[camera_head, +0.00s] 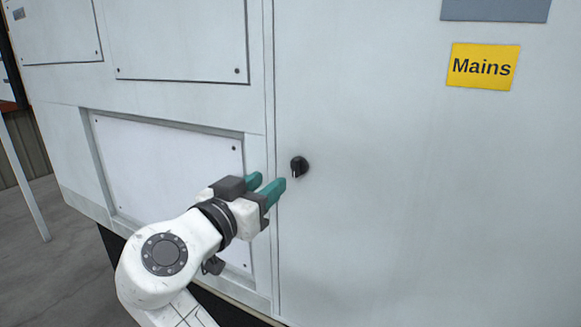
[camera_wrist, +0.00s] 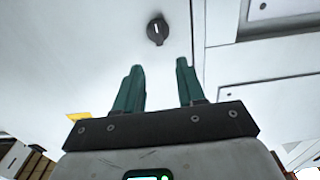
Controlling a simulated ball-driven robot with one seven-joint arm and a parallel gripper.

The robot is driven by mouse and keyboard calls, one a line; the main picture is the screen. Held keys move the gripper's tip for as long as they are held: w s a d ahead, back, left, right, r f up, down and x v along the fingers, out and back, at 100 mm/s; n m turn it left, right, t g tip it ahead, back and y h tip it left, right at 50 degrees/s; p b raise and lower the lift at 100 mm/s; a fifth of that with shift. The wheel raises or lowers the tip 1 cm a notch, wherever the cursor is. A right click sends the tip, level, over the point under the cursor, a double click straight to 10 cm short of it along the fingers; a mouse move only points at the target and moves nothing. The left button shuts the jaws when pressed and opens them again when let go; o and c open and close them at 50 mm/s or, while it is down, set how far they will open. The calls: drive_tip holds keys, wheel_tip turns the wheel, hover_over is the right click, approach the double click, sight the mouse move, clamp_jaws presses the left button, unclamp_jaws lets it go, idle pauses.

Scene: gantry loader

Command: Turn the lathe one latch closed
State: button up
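A small round black latch knob (camera_head: 299,166) with a white mark sits on the pale grey cabinet door (camera_head: 420,200), near the door's left edge. In the head view its white mark points down. The knob also shows at the top of the wrist view (camera_wrist: 157,31), beyond the fingertips. My gripper (camera_head: 268,183) has two green fingers spread apart with nothing between them. It is just left of and below the knob in the head view, apart from it. In the wrist view the open gripper (camera_wrist: 158,70) has the knob ahead of the gap between its fingers.
A yellow "Mains" label (camera_head: 483,66) is on the door at upper right, below a grey plate (camera_head: 495,9). Recessed bolted panels (camera_head: 165,165) lie left of the door seam. Grey floor (camera_head: 60,250) is open at far left.

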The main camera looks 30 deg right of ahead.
sight(294, 164)
drive_tip(key=p+x, duration=0.2)
drive_tip(key=x, duration=0.7)
drive_tip(key=shift+w+d+p, duration=0.15)
drive_tip(key=shift+d+p, duration=0.15)
drive_tip(key=shift+c, duration=0.3)
clamp_jaws()
